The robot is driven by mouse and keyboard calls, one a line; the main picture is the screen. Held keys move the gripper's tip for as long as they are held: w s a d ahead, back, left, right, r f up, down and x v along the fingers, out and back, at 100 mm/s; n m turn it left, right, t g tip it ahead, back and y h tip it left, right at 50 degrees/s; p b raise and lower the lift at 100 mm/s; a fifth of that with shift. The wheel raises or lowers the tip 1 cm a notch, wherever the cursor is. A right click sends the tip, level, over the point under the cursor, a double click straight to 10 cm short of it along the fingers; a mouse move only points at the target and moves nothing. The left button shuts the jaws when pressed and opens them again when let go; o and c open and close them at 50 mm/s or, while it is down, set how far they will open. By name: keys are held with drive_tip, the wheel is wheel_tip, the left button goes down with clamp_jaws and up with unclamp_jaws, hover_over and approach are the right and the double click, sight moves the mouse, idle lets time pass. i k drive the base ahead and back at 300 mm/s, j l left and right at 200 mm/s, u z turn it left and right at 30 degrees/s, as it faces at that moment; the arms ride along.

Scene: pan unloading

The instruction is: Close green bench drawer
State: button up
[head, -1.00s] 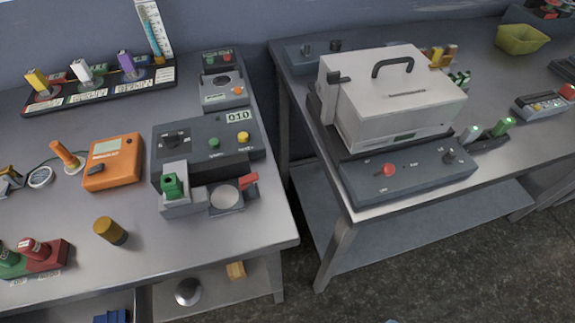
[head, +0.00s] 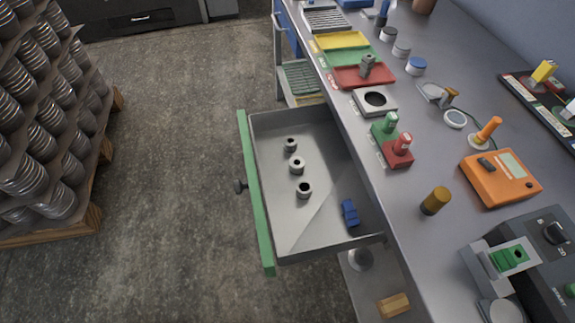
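The green bench drawer (head: 255,200) is pulled out from under the grey workbench in the head view. Its green front faces left and carries a dark round knob (head: 240,186). Inside the drawer lie several small grey metal rings or bushings (head: 297,165) and a blue block (head: 349,212). My gripper is not in the head view.
The workbench top (head: 440,160) runs along the right, with trays, an orange meter (head: 501,177) and a brown cylinder (head: 435,200). A pallet rack of stacked metal discs (head: 40,125) stands at the left. Bare concrete floor (head: 175,130) lies between the rack and the drawer.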

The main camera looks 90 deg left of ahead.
sight(314, 228)
drive_tip(key=j+u, duration=0.1)
drive_tip(key=u, duration=0.85)
drive_tip(key=j+u, duration=0.15)
drive_tip(key=u, duration=0.3)
drive_tip(key=i+u, duration=0.1)
drive_tip(key=u, duration=0.35)
